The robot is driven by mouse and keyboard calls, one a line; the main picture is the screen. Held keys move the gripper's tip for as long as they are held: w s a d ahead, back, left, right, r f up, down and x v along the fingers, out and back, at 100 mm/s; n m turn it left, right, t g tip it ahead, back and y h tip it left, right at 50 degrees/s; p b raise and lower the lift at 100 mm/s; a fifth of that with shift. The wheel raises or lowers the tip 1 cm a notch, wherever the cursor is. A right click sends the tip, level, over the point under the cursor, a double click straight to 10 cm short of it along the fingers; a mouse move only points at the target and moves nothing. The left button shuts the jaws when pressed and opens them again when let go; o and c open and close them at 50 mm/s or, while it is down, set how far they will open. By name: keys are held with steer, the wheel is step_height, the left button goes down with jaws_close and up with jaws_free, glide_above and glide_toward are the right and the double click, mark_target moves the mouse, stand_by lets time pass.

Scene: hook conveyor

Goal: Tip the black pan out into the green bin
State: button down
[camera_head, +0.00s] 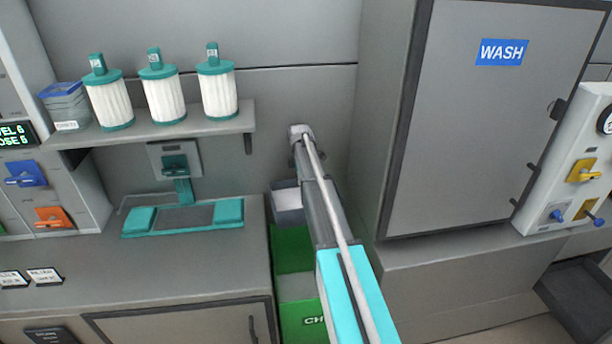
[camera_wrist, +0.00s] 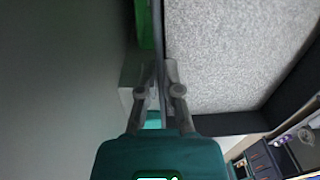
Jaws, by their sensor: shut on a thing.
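My gripper (camera_wrist: 159,78) is shut on the near wall of the black pan, with one finger on each side of it. In the wrist view the black pan (camera_wrist: 225,123) fills the right half, and speckled grey material (camera_wrist: 235,55) covers its inside. In the head view the pan (camera_head: 289,217) shows just left of my arm, with pale grey contents, and looks roughly level. The green bin (camera_head: 298,288) stands below it, partly hidden by my arm. A strip of green (camera_wrist: 145,22) shows at the top of the wrist view.
A counter (camera_head: 185,265) with a teal-and-grey device (camera_head: 183,217) is left of the bin. A shelf (camera_head: 150,132) above holds white-and-teal cylinders (camera_head: 164,98). A large grey cabinet marked WASH (camera_head: 470,130) stands close right of my arm. A dark tray (camera_head: 578,297) is at lower right.

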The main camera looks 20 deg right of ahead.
steer(key=shift+m, duration=0.4)
steer(key=d, duration=0.2)
steer(key=w+d, duration=0.1)
steer(key=d, duration=0.1)
steer(key=shift+w+r, duration=0.1)
steer(key=shift+w, duration=0.1)
steer(key=shift+s+r, duration=0.1)
steer(key=shift+s, duration=0.05)
